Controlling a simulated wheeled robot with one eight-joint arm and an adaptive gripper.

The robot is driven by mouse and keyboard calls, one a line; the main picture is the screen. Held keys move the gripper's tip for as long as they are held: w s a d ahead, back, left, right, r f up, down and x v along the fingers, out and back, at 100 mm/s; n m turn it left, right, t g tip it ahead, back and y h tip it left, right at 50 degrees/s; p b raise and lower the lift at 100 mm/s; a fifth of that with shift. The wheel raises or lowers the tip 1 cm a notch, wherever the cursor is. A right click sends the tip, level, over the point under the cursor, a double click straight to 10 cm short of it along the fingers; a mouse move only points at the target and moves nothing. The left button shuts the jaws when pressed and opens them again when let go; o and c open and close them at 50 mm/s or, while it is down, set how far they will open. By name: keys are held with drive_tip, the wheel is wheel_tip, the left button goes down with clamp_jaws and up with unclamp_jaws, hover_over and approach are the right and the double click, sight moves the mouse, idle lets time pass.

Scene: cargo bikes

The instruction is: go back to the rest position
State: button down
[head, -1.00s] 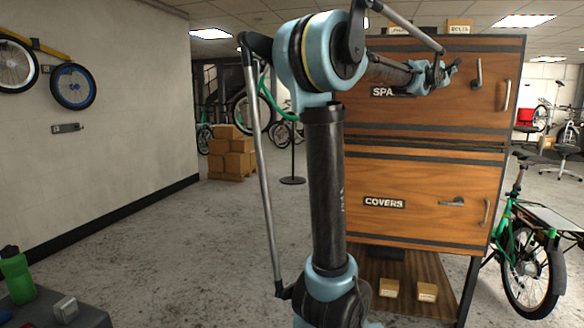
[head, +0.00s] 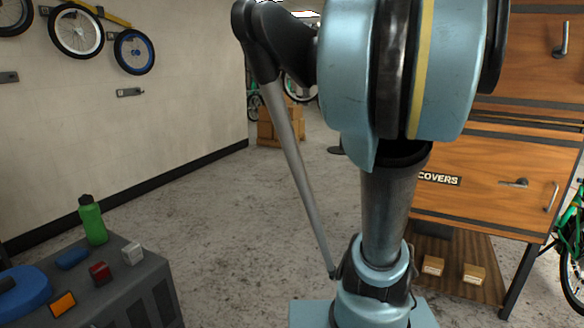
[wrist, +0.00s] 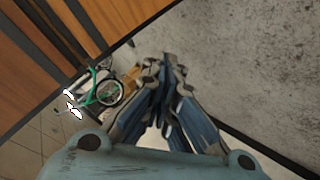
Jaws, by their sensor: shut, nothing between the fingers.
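My gripper (wrist: 164,68) shows in the wrist view with its blue and grey fingers drawn together, shut and empty. Nothing touches its fingertips. The floor and the wooden cabinet (wrist: 45,25) lie beyond it in that view. In the head view my arm rises in front of me and its upper part is large and close. The gripper itself is outside the head view.
The wooden cabinet with its COVERS front (head: 480,185) stands close on the right. A grey workbench (head: 150,290) with a green bottle (head: 92,220) is at the lower left. Wheels (head: 134,52) hang on the left wall. Open floor (head: 235,215) lies between.

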drive_tip(key=s+a+f+m+g, duration=0.2)
drive_tip(key=s+a+f, duration=0.3)
drive_tip(key=s+f, duration=0.3)
drive_tip(key=s+a+f+m+g+y, duration=0.1)
drive_tip(key=s+a+f+m+g, duration=0.1)
drive_tip(key=s+a+f, duration=0.3)
drive_tip(key=s+a+f+m+g+y, duration=0.1)
drive_tip(key=s+a+f+g, duration=0.3)
drive_tip(key=s+f, duration=0.8)
drive_tip(key=shift+s+a+f+m, duration=0.3)
drive_tip(key=shift+s+a+m, duration=0.3)
drive_tip(key=shift+m, duration=0.1)
drive_tip(key=shift+w+f, duration=0.2)
drive_tip(key=shift+w, duration=0.3)
